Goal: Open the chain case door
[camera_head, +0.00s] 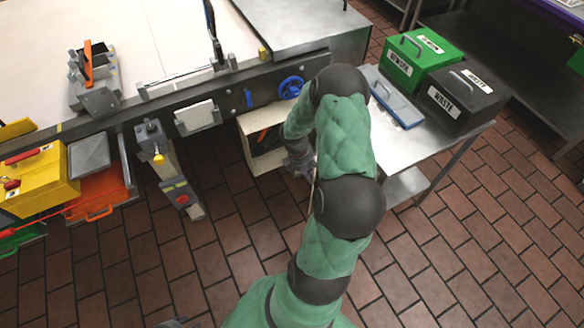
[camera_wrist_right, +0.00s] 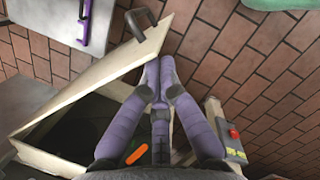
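The chain case (camera_head: 250,152) is a cream box under the conveyor's side, with a dark inside and an orange part in it. In the right wrist view the case (camera_wrist_right: 60,160) is open at the lower left. Its door (camera_wrist_right: 100,82) stands ajar, a cream panel with a dark bracket handle (camera_wrist_right: 138,22) on its outer side. My right gripper (camera_head: 300,160) is at the case, partly hidden by my arm. In the wrist view its purple fingers (camera_wrist_right: 158,72) come together at the tips, by the door's inner side; contact is unclear.
A metal table (camera_head: 405,150) right of the case carries a blue tray (camera_head: 397,103), a green bin (camera_head: 415,65) and a black bin (camera_head: 455,105). A control post (camera_head: 180,190) with a red button stands left of the case. The tiled floor in front is clear.

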